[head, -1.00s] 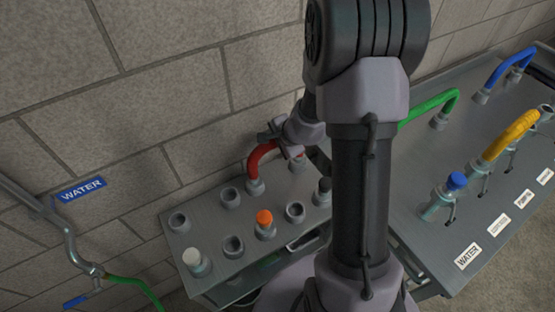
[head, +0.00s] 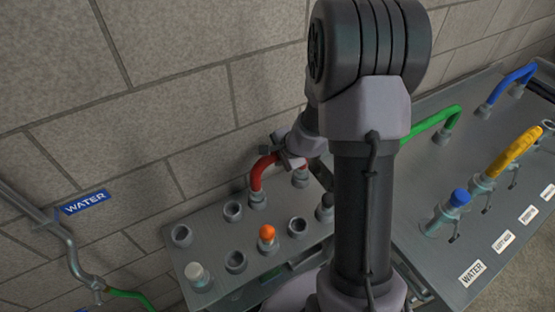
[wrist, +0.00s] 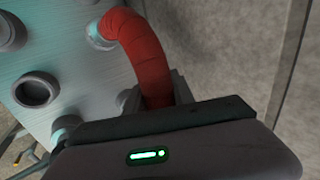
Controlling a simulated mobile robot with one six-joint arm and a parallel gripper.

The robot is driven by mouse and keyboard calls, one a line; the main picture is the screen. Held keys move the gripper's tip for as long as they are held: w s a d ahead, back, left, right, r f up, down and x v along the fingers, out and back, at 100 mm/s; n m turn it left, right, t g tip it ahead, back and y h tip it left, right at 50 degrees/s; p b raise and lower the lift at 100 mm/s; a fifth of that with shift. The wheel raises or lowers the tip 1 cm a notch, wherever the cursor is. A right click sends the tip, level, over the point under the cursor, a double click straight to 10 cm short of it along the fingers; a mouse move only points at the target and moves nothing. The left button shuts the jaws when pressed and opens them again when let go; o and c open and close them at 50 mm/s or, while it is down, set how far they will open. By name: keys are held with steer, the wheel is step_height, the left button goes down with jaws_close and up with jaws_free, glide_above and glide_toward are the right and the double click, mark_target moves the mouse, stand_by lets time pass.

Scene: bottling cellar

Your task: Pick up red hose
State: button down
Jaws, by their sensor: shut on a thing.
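The red hose (head: 257,176) is a short curved pipe at the back of the small grey cart top (head: 211,263). In the head view its near end sits at a grey socket (head: 257,201). The red hose also arches across the wrist view (wrist: 143,52), one end at a socket (wrist: 98,34), the other running down behind my gripper body. My gripper (head: 287,161) is shut on the red hose near its right side. The fingertips are mostly hidden in the wrist view. I cannot tell whether the hose ends are still seated.
The small cart holds several empty sockets (head: 182,235), an orange-capped fitting (head: 267,233) and a white-capped one (head: 195,272). At right, a larger table (head: 425,212) carries a green hose (head: 436,120), a yellow hose (head: 515,150) and a blue hose (head: 507,84). A block wall stands close behind.

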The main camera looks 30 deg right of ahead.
step_height(320, 180, up, 11)
steer(key=p, duration=0.7)
steer(key=s+d+b, duration=0.1)
steer(key=s+b, duration=1)
steer(key=s, duration=0.7)
steer(key=shift+b, duration=0.4)
